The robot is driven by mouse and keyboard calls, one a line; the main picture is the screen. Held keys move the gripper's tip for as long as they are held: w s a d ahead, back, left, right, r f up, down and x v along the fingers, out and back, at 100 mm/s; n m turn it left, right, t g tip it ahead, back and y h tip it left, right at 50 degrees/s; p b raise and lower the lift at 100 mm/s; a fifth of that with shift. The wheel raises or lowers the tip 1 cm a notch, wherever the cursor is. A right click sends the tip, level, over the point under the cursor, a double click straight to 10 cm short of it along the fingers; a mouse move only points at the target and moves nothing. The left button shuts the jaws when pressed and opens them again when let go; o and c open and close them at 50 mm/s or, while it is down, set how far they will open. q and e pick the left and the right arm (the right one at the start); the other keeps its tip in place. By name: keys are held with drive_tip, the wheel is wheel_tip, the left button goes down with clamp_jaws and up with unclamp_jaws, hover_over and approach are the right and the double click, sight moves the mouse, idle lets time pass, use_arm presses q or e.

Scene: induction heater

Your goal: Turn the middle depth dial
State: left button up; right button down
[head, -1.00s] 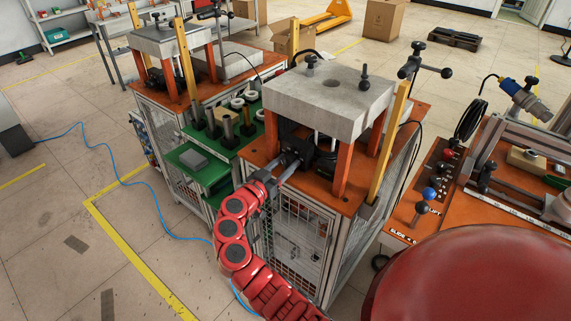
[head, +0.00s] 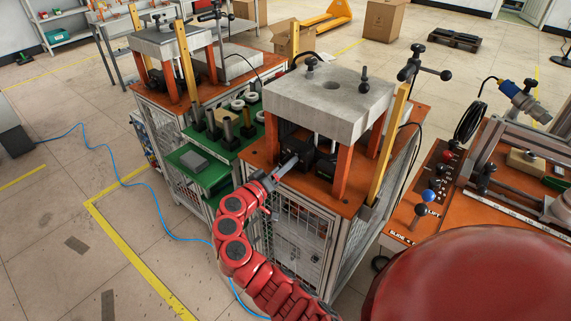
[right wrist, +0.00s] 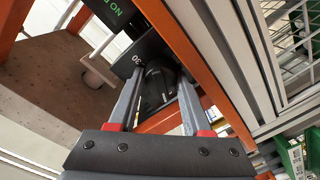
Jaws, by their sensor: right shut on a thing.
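The middle machine has a thick grey slab on orange posts over an orange top (head: 323,190). A black control box (head: 327,162) sits under the slab. My right gripper (head: 292,161) reaches this box from the front left. In the right wrist view, the gripper (right wrist: 160,90) has its two grey fingers on either side of a round black dial (right wrist: 158,84), shut on it. The dial is on the face of the dark box, beside a white marking. In the head view, the gripper and its small size hide the dial. My left gripper is not in view.
An orange post (head: 342,172) and a yellow bar (head: 390,150) stand right of the box. A green shelf (head: 205,165) with metal parts is to the left. A similar machine (head: 165,42) stands behind left. An orange bench with levers (head: 428,195) is at right.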

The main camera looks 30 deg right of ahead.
drive_tip(key=shift+n+p, duration=0.3)
drive_tip(key=shift+n, duration=0.6)
drive_tip(key=shift+c, duration=1.8)
unclamp_jaws()
drive_tip(key=shift+f, duration=0.1)
drive_tip(key=shift+f, duration=0.1)
